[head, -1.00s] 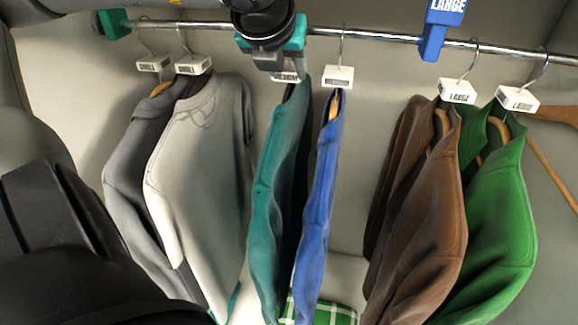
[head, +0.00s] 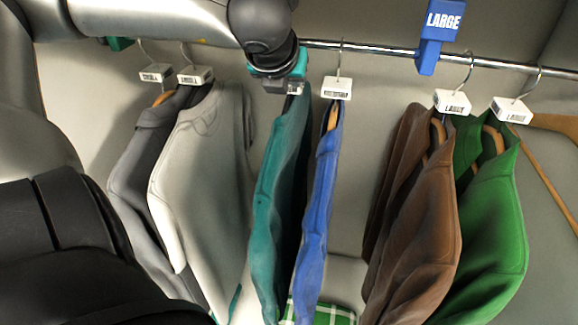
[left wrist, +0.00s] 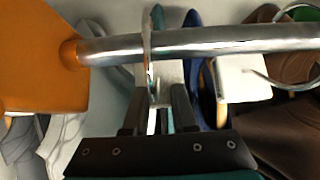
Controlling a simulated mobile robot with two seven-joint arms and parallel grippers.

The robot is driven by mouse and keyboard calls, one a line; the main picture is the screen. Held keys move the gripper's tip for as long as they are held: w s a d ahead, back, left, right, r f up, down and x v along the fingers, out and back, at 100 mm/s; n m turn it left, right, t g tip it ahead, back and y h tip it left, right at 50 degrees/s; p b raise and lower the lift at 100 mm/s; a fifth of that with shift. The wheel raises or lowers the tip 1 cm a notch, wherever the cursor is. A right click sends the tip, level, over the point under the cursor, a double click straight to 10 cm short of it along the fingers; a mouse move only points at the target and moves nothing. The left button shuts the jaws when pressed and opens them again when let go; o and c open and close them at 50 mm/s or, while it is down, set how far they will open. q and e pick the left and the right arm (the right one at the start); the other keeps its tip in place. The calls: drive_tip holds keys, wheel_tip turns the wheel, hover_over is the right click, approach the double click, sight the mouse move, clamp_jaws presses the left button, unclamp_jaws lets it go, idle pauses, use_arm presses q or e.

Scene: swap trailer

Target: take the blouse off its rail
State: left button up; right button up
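Several garments hang from a metal rail (head: 375,51); no label in view names one as the blouse. My left gripper (head: 284,86) is at the top of a teal garment (head: 278,190), just below the rail. In the left wrist view, the fingers of my left gripper (left wrist: 157,108) stand apart, with a light gap between them. A hanger hook (left wrist: 150,55) over the rail (left wrist: 210,44) comes down in front of them, beside a white tag (left wrist: 171,80). The gripper partly hides the teal garment's hanger. My right gripper is not in view.
A blue garment (head: 316,210) hangs close to the right of the teal one. Grey (head: 205,180), brown (head: 415,230) and green (head: 495,220) garments hang farther off. A blue LARGE divider (head: 430,40) and an orange plate (left wrist: 40,50) sit on the rail.

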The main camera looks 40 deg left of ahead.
use_arm(q)
clamp_jaws()
idle(1.0)
